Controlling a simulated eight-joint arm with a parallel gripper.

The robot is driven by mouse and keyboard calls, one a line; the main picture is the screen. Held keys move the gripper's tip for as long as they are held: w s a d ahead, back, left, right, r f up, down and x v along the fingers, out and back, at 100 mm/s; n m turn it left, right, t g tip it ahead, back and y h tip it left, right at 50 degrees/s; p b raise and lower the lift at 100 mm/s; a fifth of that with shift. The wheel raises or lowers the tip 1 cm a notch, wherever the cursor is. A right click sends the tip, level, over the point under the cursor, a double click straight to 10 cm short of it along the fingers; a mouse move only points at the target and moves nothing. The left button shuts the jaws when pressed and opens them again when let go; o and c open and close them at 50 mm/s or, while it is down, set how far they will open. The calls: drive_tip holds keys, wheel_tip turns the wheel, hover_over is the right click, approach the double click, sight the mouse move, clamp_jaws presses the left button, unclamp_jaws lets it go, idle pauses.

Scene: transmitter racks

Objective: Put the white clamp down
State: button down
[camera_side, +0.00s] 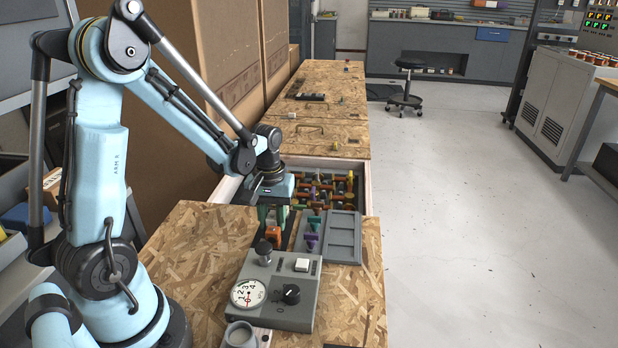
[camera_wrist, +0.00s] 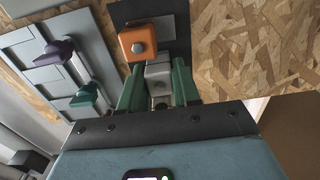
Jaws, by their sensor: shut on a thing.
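My gripper (camera_side: 273,212) points down over the near chipboard table, with green fingers. In the wrist view the fingers (camera_wrist: 158,88) are shut on a small pale grey-white block, which I take to be the white clamp (camera_wrist: 157,71). An orange clamp (camera_wrist: 138,42) with a grey round knob sits right beside it, on or over a dark plate (camera_wrist: 176,22). In the side view the orange clamp (camera_side: 273,234) shows just below the fingers, and the white clamp is hidden there. I cannot tell whether the white clamp touches the plate.
A grey panel (camera_side: 343,240) with purple (camera_wrist: 54,53) and green (camera_wrist: 85,94) handled clamps lies beside the plate. A grey control box (camera_side: 290,309) with a dial and knobs stands in front. Behind is an open drawer (camera_side: 222,188) of several coloured parts. Bare chipboard lies left (camera_side: 200,240).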

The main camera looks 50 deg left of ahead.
sight(272, 216)
drive_tip(key=shift+f, duration=0.15)
drive_tip(key=c, duration=0.8)
unclamp_jaws()
wheel_tip(272, 216, up, 12)
drive_tip(key=s+d+m+t, duration=0.3)
drive_tip(key=d+m+t, duration=0.4)
drive_tip(key=d, duration=0.5)
drive_tip(key=shift+s+r+m, duration=0.2)
drive_tip(key=shift+r+m, duration=0.25)
drive_tip(key=shift+m, duration=0.55)
